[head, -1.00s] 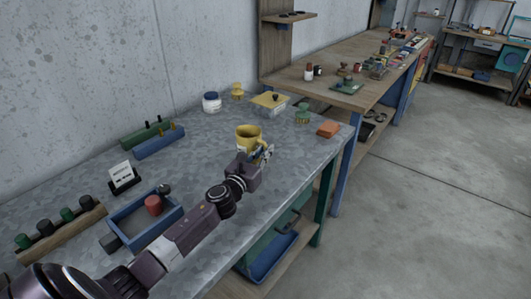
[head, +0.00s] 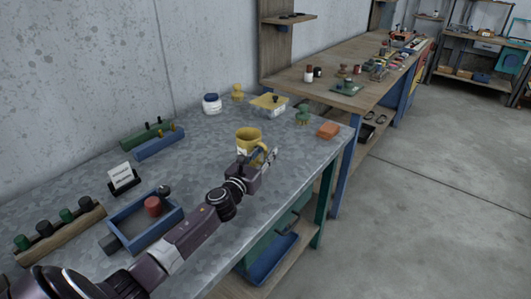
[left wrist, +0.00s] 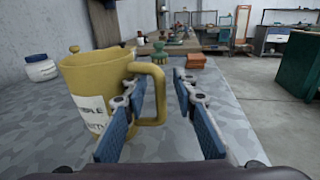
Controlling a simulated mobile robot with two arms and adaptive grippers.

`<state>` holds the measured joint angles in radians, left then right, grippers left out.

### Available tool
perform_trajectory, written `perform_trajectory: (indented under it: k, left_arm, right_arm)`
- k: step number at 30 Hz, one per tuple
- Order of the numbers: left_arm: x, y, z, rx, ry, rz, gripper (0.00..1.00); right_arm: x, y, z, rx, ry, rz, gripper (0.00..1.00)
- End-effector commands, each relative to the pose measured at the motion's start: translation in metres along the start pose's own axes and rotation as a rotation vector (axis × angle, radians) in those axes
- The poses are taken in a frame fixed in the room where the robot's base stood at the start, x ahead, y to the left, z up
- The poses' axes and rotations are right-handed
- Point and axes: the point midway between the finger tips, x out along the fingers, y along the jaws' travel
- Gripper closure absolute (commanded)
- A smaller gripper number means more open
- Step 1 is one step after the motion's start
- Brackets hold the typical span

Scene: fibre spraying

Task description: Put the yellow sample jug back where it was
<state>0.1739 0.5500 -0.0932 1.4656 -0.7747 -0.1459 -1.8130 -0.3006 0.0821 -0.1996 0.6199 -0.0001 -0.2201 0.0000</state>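The yellow sample jug (head: 249,136) stands upright on the grey metal-topped table, towards its right part. In the left wrist view the jug (left wrist: 92,88) fills the left side, with a white label partly readable and its handle facing right. My left gripper (head: 270,157) is at the handle side of the jug. In the left wrist view the gripper (left wrist: 160,80) has its two blue-padded fingers apart, with the upright part of the handle showing between them and not clamped. The left finger hides part of the handle and jug. My right gripper is not in view.
Behind the jug are a yellow-lidded box (head: 269,105), a green knobbed piece (head: 303,114), a white jar (head: 212,104) and an orange block (head: 328,131). A blue tray (head: 128,238) lies near my arm. The table's right edge is close to the gripper.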

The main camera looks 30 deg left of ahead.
Motion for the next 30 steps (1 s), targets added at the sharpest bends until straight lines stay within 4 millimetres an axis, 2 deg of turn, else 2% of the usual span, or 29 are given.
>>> perform_trajectory:
  k: [15, 21, 30]
  left_arm:
    - [-0.068, -0.003, -0.002, 0.0, 0.002, 0.0, 0.74]
    - [-0.078, -0.004, -0.001, -0.001, 0.001, 0.001, 0.74]
    - [-0.078, -0.004, 0.0, -0.001, 0.001, 0.001, 0.74]
  right_arm:
    - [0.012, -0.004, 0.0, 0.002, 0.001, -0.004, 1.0]
    - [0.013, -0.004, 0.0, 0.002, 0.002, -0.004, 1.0]
    - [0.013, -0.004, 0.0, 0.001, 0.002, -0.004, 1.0]
